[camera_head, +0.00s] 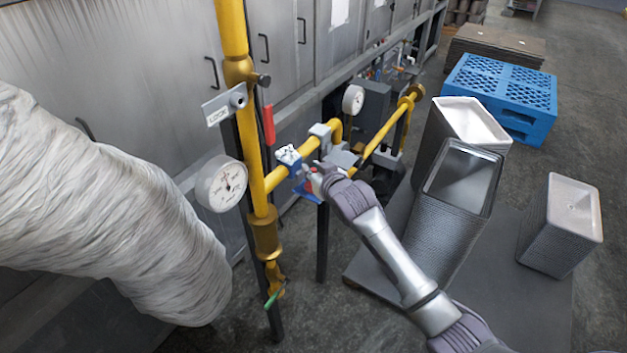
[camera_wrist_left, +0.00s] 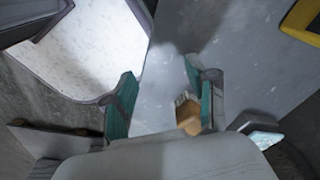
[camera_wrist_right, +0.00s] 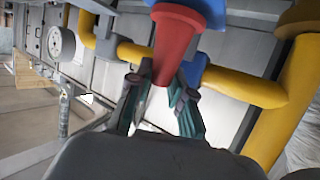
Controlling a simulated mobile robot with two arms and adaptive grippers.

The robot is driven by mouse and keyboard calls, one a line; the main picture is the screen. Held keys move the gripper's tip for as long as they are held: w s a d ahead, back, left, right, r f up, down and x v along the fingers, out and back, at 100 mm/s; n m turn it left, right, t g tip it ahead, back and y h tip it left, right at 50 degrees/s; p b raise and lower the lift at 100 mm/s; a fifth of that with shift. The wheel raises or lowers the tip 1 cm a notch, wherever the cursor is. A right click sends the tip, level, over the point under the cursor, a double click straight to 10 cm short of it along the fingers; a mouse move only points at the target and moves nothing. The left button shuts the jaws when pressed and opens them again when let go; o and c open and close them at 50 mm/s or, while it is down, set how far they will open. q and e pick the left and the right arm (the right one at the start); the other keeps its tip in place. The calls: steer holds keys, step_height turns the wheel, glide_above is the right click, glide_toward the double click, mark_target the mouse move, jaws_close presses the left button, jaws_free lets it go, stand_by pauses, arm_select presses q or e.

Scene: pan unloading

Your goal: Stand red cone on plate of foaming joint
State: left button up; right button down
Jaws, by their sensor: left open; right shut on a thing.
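The red cone (camera_wrist_right: 174,40) is between the fingertips of my right gripper (camera_wrist_right: 160,98), narrow end toward the hand. A blue part (camera_wrist_right: 207,10) shows at its wide end. In the head view my right gripper (camera_head: 320,179) reaches the yellow pipe, mostly covering the cone; blue (camera_head: 304,191) shows beside it. A blue joint (camera_head: 289,160) with white foam on top sits on the pipe. A small grey plate (camera_head: 343,158) lies just right of it; I cannot tell whether it belongs to the joint. My left gripper (camera_wrist_left: 160,103) is open, seen only in its wrist view.
A pressure gauge (camera_head: 221,184) and a red lever (camera_head: 268,125) flank the upright pipe. A large wrapped duct (camera_head: 120,215) fills the left. Stacked pans (camera_head: 447,220) stand at right, before a blue pallet (camera_head: 515,90). A tan brush-like thing (camera_wrist_left: 188,115) shows near the left gripper's right finger.

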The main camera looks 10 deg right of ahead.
arm_select(q)
steer(key=shift+f, duration=0.3)
arm_select(e)
steer(key=shift+f, duration=0.3)
arm_select(q)
steer(key=shift+f, duration=0.1)
arm_select(e)
steer(key=shift+f, duration=0.15)
steer(key=c, duration=1)
jaws_free()
steer(key=shift+c, duration=0.2)
arm_select(q)
steer(key=shift+r+p, duration=0.45)
steer(key=shift+p, duration=0.05)
arm_select(e)
steer(key=shift+s+r, duration=0.15)
steer(key=shift+r, duration=0.2)
arm_select(q)
step_height(320, 180, up, 9)
steer(key=p, duration=0.9)
steer(key=shift+r, duration=0.2)
arm_select(e)
steer(key=v, duration=1.1)
steer(key=shift+s, duration=0.25)
